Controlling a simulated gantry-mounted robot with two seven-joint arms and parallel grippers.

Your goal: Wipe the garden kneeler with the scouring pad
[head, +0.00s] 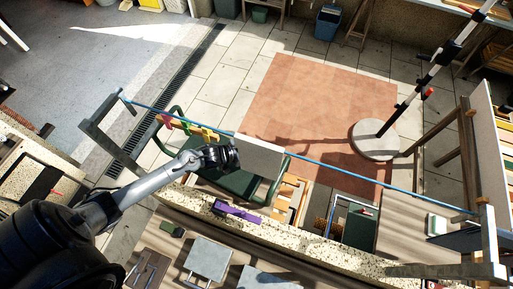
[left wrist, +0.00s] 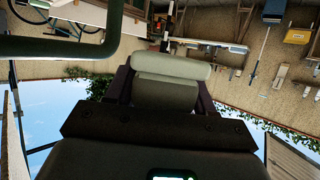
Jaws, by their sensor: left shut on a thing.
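The garden kneeler (head: 232,184) has a dark green board and green tube legs and stands past the speckled ledge in the head view. A dark green tube, apparently its frame, crosses the upper left of the left wrist view (left wrist: 62,48). My left gripper (head: 236,157) is over the kneeler. It is shut on a pale block that I take for the scouring pad (head: 261,156), which also shows between the dark fingers in the left wrist view (left wrist: 170,85). The pad and arm hide part of the kneeler; I cannot tell whether pad and board touch. My right gripper is not in view.
A blue line (head: 340,172) runs across the scene with coloured pegs (head: 186,127) on it. The speckled ledge (head: 300,238) carries a purple object (head: 236,211). A pole on a round base (head: 375,140) stands at right. The terracotta paving (head: 315,95) is mostly clear.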

